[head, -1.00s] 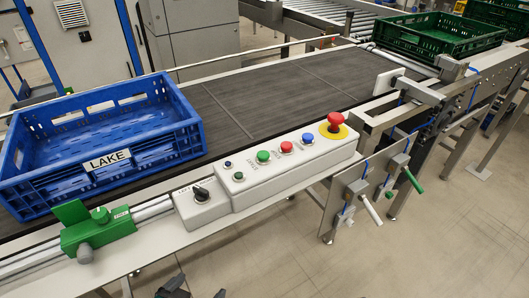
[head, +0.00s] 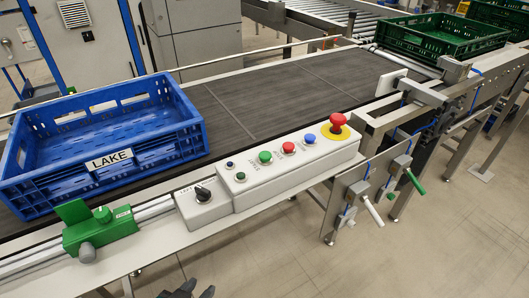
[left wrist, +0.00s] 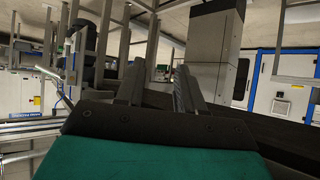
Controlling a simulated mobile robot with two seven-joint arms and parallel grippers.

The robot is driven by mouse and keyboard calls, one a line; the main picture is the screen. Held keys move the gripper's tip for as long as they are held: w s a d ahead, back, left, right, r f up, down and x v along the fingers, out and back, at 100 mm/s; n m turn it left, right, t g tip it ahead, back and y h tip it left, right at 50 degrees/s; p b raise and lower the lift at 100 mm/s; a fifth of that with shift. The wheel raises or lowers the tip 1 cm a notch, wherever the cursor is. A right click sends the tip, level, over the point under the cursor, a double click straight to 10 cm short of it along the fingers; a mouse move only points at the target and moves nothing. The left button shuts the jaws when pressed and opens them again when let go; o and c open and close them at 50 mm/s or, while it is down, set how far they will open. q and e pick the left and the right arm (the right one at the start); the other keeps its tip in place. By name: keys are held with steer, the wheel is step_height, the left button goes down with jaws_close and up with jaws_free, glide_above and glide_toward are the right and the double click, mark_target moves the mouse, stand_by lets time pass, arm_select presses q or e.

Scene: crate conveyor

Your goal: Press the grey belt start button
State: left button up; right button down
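A white control box (head: 300,172) is mounted on the near rail of the dark grey belt (head: 270,95). On it are a green button (head: 265,156), a red button (head: 289,147), a blue button (head: 309,139) and a red mushroom button (head: 337,121) on a yellow ring. My left gripper (head: 194,290) shows only as dark fingertips at the bottom edge, well in front of the box and touching nothing. In the left wrist view its two fingers (left wrist: 158,85) stand apart, empty. My right gripper is not in view.
A blue crate (head: 110,160) labelled LAKE sits on the belt at left. A selector box (head: 203,205) and a green rail clamp (head: 98,230) are left of the control box. A green crate (head: 440,48) stands at the far end. Floor in front is clear.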

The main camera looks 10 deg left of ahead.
arm_select(q)
jaws_close()
stand_by(0.9)
